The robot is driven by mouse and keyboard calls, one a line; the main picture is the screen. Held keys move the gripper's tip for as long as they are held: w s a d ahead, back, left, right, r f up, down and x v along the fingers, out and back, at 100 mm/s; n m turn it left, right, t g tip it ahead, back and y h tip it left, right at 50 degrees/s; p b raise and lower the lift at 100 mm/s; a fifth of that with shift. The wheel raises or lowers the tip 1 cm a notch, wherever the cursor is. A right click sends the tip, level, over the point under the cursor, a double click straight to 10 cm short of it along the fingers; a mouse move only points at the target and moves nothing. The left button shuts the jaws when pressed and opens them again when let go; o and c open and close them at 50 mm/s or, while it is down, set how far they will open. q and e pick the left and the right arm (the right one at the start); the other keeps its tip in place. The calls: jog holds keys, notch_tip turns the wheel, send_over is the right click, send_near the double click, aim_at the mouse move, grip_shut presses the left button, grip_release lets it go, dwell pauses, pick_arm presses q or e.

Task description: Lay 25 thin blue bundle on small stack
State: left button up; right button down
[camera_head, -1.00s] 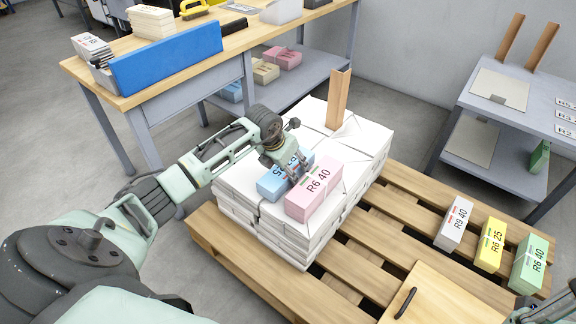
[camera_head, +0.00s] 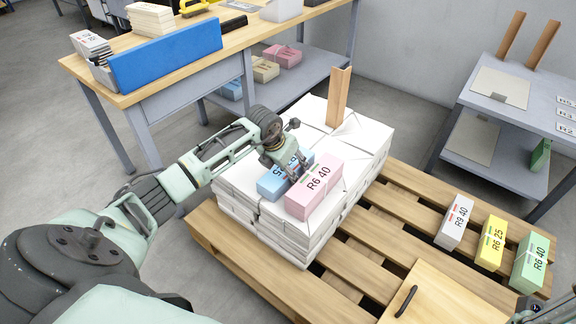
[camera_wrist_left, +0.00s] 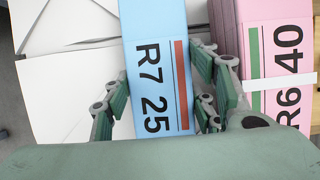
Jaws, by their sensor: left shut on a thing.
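The thin blue bundle (camera_head: 270,187) lies on top of the white wrapped stack (camera_head: 237,190) on the pallet, beside a pink R6 40 bundle (camera_head: 318,187). My left gripper (camera_head: 291,173) is over the blue bundle, shut on it. In the left wrist view the blue bundle (camera_wrist_left: 153,60) reads R7 25, with green finger pads on both sides of it. The pink bundle (camera_wrist_left: 282,60) is close on the right there. Part of my right arm shows at the bottom right corner; its jaws are not clear.
A wooden post (camera_head: 339,97) rises at the stack's back. Grey R9 40 (camera_head: 455,222), yellow R6 25 (camera_head: 491,245) and green R6 40 (camera_head: 529,262) bundles lie on the pallet's right (camera_head: 418,188). A wooden board with a black handle (camera_head: 405,301) is in front.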

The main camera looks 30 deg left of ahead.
pick_arm(q)
jog(key=o, duration=1.7)
jog(key=shift+r, duration=0.1)
jog(key=shift+o, duration=0.8)
jog(key=shift+s+f, duration=0.1)
jog(key=shift+f, duration=0.1)
jog(key=v, duration=1.2)
